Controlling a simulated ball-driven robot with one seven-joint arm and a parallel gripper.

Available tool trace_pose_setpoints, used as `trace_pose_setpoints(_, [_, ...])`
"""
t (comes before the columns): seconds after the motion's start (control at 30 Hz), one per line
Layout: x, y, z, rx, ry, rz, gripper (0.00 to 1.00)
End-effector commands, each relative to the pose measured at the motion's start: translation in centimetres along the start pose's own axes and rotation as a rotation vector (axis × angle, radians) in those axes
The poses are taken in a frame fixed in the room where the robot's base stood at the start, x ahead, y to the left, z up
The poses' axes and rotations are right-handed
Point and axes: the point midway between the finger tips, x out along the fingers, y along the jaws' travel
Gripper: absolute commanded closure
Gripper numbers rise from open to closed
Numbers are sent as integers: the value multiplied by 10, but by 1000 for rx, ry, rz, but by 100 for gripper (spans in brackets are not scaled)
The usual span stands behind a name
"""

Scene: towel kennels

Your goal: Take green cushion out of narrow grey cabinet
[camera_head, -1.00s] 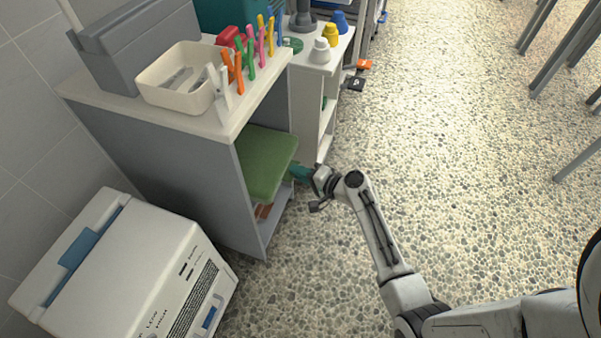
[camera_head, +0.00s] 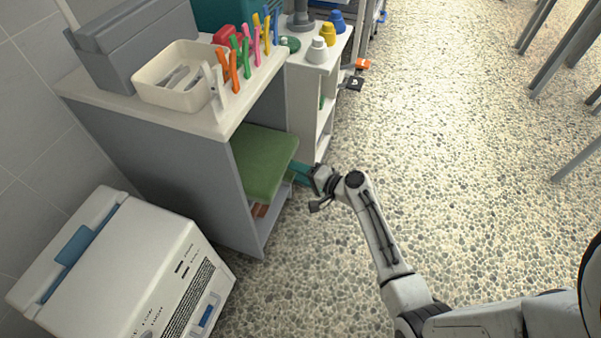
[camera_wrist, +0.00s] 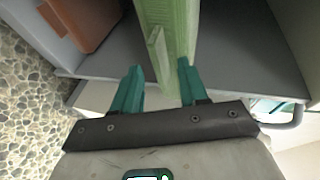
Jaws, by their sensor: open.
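The green cushion (camera_head: 262,160) lies in the open front of the narrow grey cabinet (camera_head: 180,170), its near edge sticking out of the opening. My gripper (camera_head: 304,173) is at the right edge of the cushion, at the cabinet's front. In the wrist view my gripper (camera_wrist: 158,88) has its two teal fingers apart, with the green cushion (camera_wrist: 168,45) running edge-on between them. A gap shows on the left finger's side, and the right finger is close to the cushion; contact cannot be told.
A brown object (camera_wrist: 85,22) sits inside the cabinet beside the cushion. A cream bin (camera_head: 180,76) and several coloured clips stand on the cabinet top. A white cooler box (camera_head: 130,265) is near left, a white shelf (camera_head: 308,100) behind.

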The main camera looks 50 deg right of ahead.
Motion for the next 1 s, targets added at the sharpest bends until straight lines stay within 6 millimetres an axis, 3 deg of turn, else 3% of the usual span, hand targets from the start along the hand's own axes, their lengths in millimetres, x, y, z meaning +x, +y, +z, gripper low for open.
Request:
trace_pose_setpoints(0.17, [-10, -1, 0, 1, 0, 0, 57])
trace_pose_setpoints(0.63, [-92, 0, 0, 1, 1, 2, 57])
trace_pose_setpoints(0.8, [-106, 0, 0, 1, 0, 0, 57])
trace_pose_setpoints(1.0, [-109, 1, 0, 0, 0, 0, 57])
